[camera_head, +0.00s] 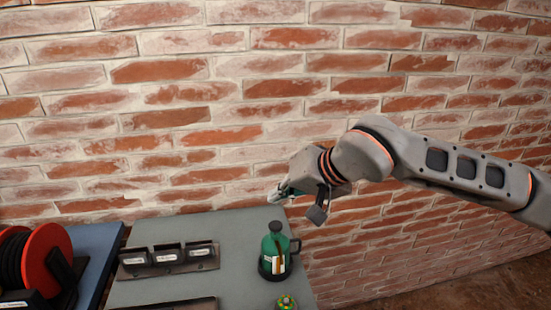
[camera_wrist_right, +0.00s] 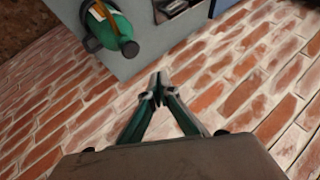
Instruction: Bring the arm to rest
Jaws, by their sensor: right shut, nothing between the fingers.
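My right arm reaches in from the right in the head view, in front of the brick wall. Its right gripper (camera_head: 277,193) is above the back right part of the grey table (camera_head: 205,280). In the right wrist view the gripper's (camera_wrist_right: 157,82) fingertips meet, and nothing shows between them. The fingers point toward the brick wall and the table's edge. My left gripper does not show in either view.
A green bottle (camera_head: 273,250) with a handle stands upright on the table below the gripper. A black rack (camera_head: 168,258) with several labelled parts lies left of it. A small green and yellow item (camera_head: 286,302) sits at the front. A red reel (camera_head: 47,262) stands at far left. The brick wall (camera_head: 230,90) rises close behind.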

